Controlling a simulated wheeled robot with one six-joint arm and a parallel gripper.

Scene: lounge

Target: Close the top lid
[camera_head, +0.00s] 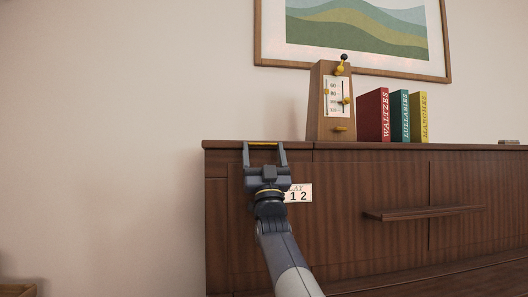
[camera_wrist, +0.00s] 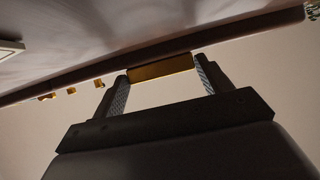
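The dark brown wooden cabinet (camera_head: 340,185) has a thin top edge with a seam right of my gripper. The left section of that top (camera_head: 222,145) looks level in the head view; I cannot tell whether it is a lid standing slightly raised. My gripper (camera_head: 264,146) is at its front edge, fingers wide apart and pointing up. A gold bar (camera_head: 264,143) spans between the fingertips; it also shows in the wrist view (camera_wrist: 162,70). Whether the fingertips touch its ends is unclear.
A wooden metronome (camera_head: 318,105) and red, teal and yellow books (camera_head: 372,115) stand on the cabinet top. A numbered plaque (camera_head: 301,195) is beside my wrist. A ledge (camera_head: 425,213) juts from the cabinet front. A framed picture (camera_head: 350,62) hangs above. The left wall is clear.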

